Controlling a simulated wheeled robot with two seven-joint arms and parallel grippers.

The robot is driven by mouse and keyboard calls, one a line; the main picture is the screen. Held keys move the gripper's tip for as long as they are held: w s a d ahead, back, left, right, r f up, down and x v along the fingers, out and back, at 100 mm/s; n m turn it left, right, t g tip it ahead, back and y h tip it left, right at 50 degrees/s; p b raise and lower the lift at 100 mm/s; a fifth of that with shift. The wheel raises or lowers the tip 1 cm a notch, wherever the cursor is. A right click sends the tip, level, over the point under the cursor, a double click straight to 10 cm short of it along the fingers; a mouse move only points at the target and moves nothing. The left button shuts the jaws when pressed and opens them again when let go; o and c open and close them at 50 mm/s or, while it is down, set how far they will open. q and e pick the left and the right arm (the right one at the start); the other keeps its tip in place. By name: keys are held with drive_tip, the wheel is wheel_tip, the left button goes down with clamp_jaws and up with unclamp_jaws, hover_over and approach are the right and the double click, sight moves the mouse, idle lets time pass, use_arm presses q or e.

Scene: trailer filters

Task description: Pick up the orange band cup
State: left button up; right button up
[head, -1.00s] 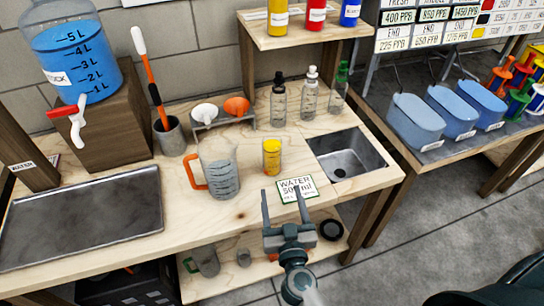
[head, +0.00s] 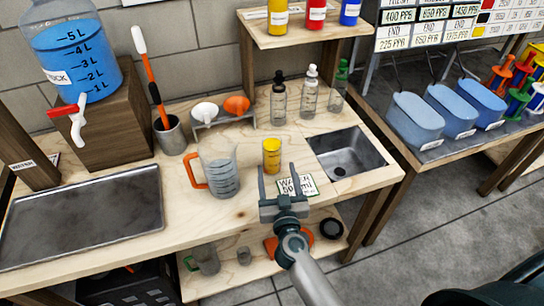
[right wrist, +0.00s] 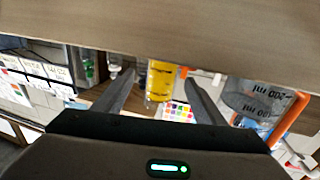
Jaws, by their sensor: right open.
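A small clear cup (head: 272,158) with a yellow-orange band stands upright on the wooden bench, between the clear jug and the sink. It also shows in the right wrist view (right wrist: 160,84), between the finger lines and beyond them. My right gripper (head: 278,170) is open and empty at the bench's front side, its fingers pointing toward the cup. The fingers appear just short of the cup; I cannot tell the exact gap. My left gripper is not in view.
A clear jug (head: 221,172) with an orange handle stands left of the cup. A WATER card (head: 303,183) lies behind the gripper's right finger. The sink (head: 348,163) is at right, and bottles (head: 278,102) stand behind. A metal tray (head: 85,215) is at left.

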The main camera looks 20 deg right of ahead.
sight(273, 165)
drive_tip(key=shift+w+f, duration=0.15)
drive_tip(key=shift+w, duration=0.3)
drive_tip(key=w, duration=0.3)
drive_tip(key=shift+f+b, duration=0.2)
drive_tip(key=shift+b, duration=0.15)
drive_tip(key=shift+w+d, duration=0.1)
drive_tip(key=shift+w, duration=0.4)
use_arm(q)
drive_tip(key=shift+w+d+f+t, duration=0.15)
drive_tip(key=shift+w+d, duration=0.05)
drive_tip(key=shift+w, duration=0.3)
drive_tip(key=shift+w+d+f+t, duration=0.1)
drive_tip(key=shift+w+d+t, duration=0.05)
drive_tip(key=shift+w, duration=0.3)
use_arm(e)
drive_tip(key=c, duration=1.3)
